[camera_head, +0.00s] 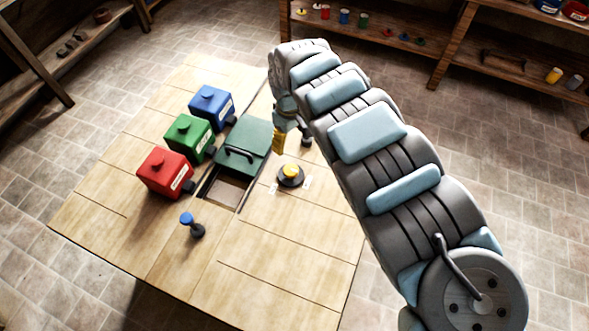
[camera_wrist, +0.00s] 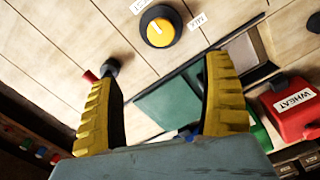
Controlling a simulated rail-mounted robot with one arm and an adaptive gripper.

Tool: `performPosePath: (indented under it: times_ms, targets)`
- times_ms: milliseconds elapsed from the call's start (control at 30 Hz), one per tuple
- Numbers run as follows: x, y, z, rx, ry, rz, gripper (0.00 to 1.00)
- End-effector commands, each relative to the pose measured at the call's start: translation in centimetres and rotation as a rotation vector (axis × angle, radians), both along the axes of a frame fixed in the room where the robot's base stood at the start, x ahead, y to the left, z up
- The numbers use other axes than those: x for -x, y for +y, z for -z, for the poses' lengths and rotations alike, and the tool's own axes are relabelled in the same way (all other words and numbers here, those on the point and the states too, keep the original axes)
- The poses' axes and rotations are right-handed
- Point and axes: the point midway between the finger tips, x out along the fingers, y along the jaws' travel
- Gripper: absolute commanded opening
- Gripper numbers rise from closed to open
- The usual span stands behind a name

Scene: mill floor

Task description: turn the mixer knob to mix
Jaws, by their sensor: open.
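The mixer knob (camera_head: 291,172) is a round yellow dial on a black base, set in the wooden table right of the green lid. In the wrist view the knob (camera_wrist: 161,30) has a pale mark on its top left of centre. A "MIX" label (camera_wrist: 198,22) lies to its right and a second, partly cut-off label (camera_wrist: 140,5) lies to its upper left. My gripper (camera_wrist: 162,75) is open and empty, its yellow fingers wide apart. The knob shows beyond the fingertips, apart from them. In the head view my gripper (camera_head: 279,141) hangs over the table, just beyond the knob.
A green lid (camera_head: 244,140) with a black handle stands by an open recess (camera_head: 229,190). Red (camera_head: 166,172), green (camera_head: 190,137) and blue (camera_head: 212,106) containers line its left. A blue-topped lever (camera_head: 188,221) stands in front. The table's right front is clear.

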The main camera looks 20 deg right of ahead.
Motion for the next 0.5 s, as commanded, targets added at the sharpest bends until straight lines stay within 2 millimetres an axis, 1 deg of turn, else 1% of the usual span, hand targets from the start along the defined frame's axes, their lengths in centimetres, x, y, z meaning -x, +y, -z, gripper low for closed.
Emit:
performPosePath:
  times_ms: [200, 500]
  targets:
    - [0.2, 0.3, 3.4, -0.007, 0.005, -0.001, 0.82]
    - [0.0, 0.3, 8.0, -0.006, 0.000, 0.000, 0.82]
